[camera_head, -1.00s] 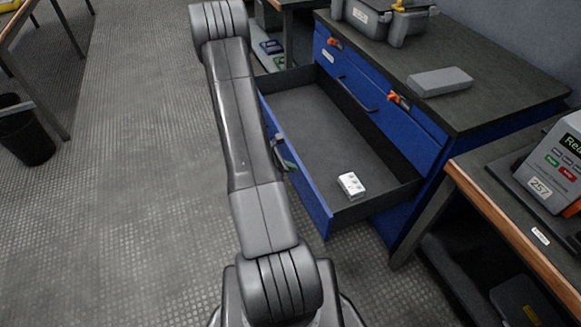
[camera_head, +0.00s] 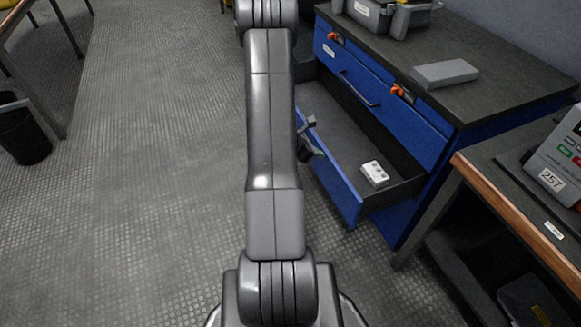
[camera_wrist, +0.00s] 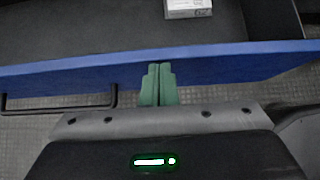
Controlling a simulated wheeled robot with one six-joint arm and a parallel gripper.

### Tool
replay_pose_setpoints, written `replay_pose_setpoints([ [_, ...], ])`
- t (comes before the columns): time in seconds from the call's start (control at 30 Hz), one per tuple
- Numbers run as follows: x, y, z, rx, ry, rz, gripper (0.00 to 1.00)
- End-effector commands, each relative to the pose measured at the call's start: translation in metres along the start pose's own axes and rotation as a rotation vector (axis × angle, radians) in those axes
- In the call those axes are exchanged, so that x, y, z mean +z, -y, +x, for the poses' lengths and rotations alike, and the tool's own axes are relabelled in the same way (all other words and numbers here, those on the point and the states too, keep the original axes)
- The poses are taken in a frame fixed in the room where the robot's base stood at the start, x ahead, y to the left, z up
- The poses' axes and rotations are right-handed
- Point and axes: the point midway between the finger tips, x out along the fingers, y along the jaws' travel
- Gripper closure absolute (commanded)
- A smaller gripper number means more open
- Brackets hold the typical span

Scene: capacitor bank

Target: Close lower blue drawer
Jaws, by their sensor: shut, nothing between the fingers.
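The lower blue drawer (camera_head: 338,184) is partly pulled out of the blue cabinet (camera_head: 437,147). Its front panel also crosses the wrist view (camera_wrist: 230,62), with a dark bar handle (camera_wrist: 60,104) at the left. My gripper (camera_wrist: 158,72) has green fingers that are shut with nothing between them. The fingertips are at the outer face of the drawer front, to the right of the handle, and appear to touch it. In the head view my arm hides part of the drawer's left end.
A white box (camera_head: 374,174) lies inside the drawer. The upper drawer (camera_head: 383,96) is shut. A grey block (camera_head: 444,73) and a grey case (camera_head: 385,14) sit on the cabinet top. A wood-edged bench (camera_head: 500,211) stands close at the right.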

Motion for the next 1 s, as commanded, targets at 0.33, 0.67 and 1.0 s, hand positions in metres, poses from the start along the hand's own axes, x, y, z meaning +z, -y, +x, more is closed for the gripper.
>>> replay_pose_setpoints([
  [0.33,0.066,0.001,0.076,-0.003,0.002,0.007,1.0],
  [0.67,0.12,0.001,0.13,-0.002,0.001,0.005,1.0],
  [1.0,0.146,0.0,0.158,-0.001,0.0,0.002,1.0],
])
